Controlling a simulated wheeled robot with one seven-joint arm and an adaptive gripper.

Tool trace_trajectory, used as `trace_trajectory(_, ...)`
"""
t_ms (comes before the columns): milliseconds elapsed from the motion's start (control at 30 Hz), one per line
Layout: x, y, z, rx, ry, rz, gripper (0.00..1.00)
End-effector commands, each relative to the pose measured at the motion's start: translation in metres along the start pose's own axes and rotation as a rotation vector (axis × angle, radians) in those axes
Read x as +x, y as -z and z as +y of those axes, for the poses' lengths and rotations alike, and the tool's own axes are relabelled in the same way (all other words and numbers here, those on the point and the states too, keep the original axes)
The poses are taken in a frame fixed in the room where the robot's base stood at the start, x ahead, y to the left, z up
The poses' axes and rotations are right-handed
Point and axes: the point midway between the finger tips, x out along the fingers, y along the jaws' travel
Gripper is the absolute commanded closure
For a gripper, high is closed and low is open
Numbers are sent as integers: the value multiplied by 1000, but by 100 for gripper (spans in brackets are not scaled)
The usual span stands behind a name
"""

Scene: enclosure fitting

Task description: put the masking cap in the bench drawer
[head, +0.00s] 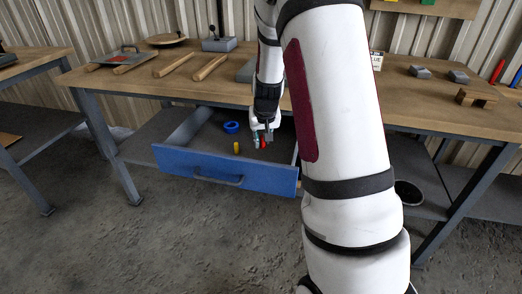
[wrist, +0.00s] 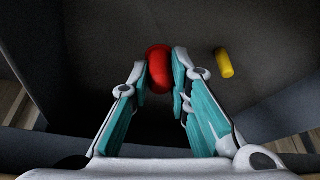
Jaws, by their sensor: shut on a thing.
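The bench drawer (head: 226,170) has a blue front and is pulled open under the bench. My gripper (head: 262,141) reaches down inside it, near its right side. In the wrist view my gripper (wrist: 164,88) has its teal-padded fingers on both sides of a small rounded red piece (wrist: 159,68), which I take for the masking cap. The red piece also shows in the head view (head: 263,144), partly hidden by the fingers. I cannot tell whether it touches the drawer floor.
A yellow cylinder (head: 236,148) and a blue ring-like piece (head: 232,127) are in the drawer, left of my gripper. The wrist view also shows the yellow cylinder (wrist: 224,63), apart from the fingers. The wooden bench top (head: 215,88) overhangs the drawer's back.

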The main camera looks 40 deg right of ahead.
Motion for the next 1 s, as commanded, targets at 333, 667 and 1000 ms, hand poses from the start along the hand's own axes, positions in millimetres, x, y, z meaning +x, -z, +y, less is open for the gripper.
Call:
trace_trajectory(333,41,-17,0,0,0,-2,91)
trace_trajectory(667,43,-18,0,0,0,-1,91)
trace_trajectory(1000,42,-18,0,-1,0,-2,62)
